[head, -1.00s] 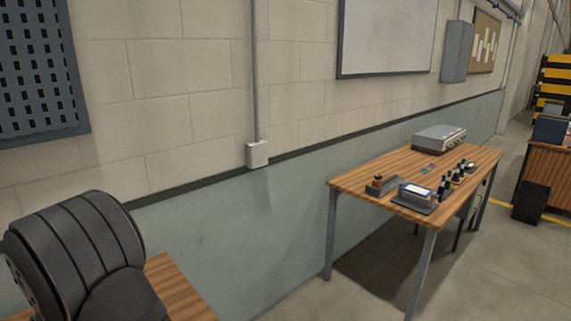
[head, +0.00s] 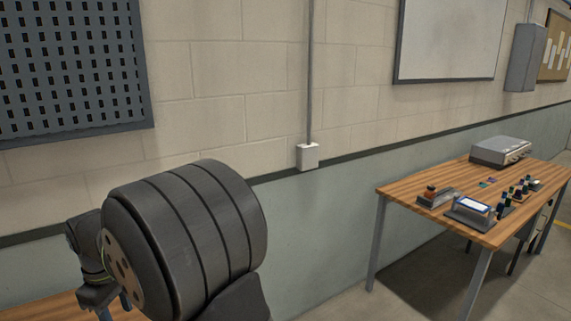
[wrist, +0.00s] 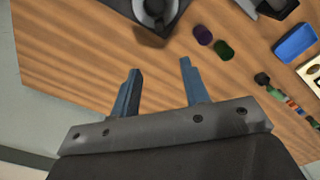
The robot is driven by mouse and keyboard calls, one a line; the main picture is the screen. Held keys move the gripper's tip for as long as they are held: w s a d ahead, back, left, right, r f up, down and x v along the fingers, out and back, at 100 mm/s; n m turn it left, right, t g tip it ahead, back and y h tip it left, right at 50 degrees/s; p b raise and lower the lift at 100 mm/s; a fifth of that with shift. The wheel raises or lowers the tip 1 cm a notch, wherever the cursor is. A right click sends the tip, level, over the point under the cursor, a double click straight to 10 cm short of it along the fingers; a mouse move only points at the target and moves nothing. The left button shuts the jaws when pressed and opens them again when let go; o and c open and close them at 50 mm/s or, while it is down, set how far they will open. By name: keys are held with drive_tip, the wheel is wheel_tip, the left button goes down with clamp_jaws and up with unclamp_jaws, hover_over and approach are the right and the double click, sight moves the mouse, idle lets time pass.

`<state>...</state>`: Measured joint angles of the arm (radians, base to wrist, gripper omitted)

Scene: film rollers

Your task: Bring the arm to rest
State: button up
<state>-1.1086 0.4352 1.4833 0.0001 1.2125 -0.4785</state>
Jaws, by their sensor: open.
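My gripper (wrist: 160,72) shows in the wrist view with its two blue-grey fingers well apart and nothing between them. It is above a wooden tabletop (wrist: 75,65); the exact height cannot be told. In the head view my thick dark arm fills the lower left, and a small part of the wrist end shows beyond it at the left edge of the arm.
The wrist view shows a dark device (wrist: 152,12), a purple disc (wrist: 203,35), a green disc (wrist: 224,51) and a blue block (wrist: 295,43). In the head view, another wooden table (head: 425,203) with a grey instrument (head: 500,151) stands right, beside the wall.

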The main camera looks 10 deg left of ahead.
wheel_tip(320, 180, down, 18)
drive_tip(key=shift+d+r, duration=0.1)
drive_tip(key=shift+r, duration=0.05)
drive_tip(key=shift+w+r+m, duration=0.15)
drive_tip(key=shift+w+m, duration=0.1)
drive_tip(key=shift+m, duration=0.25)
drive_tip(key=shift+w+m, duration=0.2)
drive_tip(key=shift+m, duration=0.45)
drive_tip(key=shift+w+m, duration=0.2)
drive_tip(key=shift+m, duration=0.45)
wheel_tip(320, 180, up, 17)
drive_tip(key=s+n, duration=0.1)
drive_tip(key=n, duration=0.2)
wheel_tip(320, 180, down, 17)
drive_tip(key=shift+r, duration=0.1)
